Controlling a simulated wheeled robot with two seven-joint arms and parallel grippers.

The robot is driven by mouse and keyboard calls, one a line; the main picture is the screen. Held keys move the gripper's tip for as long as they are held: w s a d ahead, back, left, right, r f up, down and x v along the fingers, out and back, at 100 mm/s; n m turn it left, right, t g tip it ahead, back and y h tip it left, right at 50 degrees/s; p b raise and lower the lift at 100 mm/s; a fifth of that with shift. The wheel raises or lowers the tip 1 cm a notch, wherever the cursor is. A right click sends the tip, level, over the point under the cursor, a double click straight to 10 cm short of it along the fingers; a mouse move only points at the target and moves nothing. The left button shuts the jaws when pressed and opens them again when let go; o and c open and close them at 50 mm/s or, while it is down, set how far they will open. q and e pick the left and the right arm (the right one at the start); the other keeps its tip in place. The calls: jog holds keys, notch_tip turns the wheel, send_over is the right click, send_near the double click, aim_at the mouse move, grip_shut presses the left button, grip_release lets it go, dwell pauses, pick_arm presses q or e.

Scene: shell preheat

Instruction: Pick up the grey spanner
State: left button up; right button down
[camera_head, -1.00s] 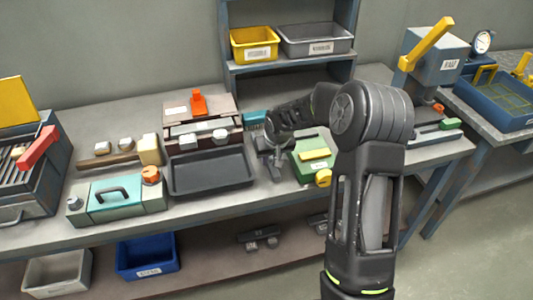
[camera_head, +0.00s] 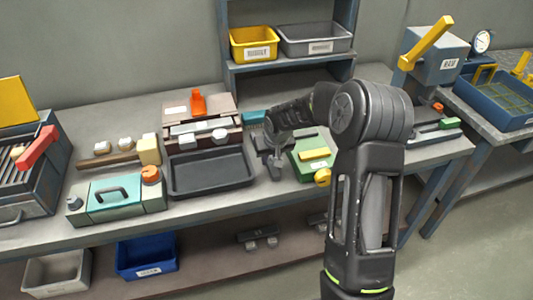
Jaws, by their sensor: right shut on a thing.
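My right gripper (camera_head: 275,163) is over the workbench, in the gap between the dark tray and the green box. It is shut, and its fingers point down. A thin grey piece between the fingers is taken as the grey spanner; the dark fingers and wrist hide most of it, so its outline and whether it touches the bench cannot be told. My left gripper is not in view.
The empty dark tray (camera_head: 211,187) lies left of the gripper. The green box (camera_head: 307,170) with yellow parts is close on its right. A teal-lidded case (camera_head: 117,194) stands further left. Yellow (camera_head: 254,55) and grey (camera_head: 317,48) bins sit on the shelf behind.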

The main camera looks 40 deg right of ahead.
jog(key=shift+r, duration=0.15)
notch_tip(320, 180, up, 10)
jog(key=b, duration=0.1)
dwell(0.4)
dwell(2.6)
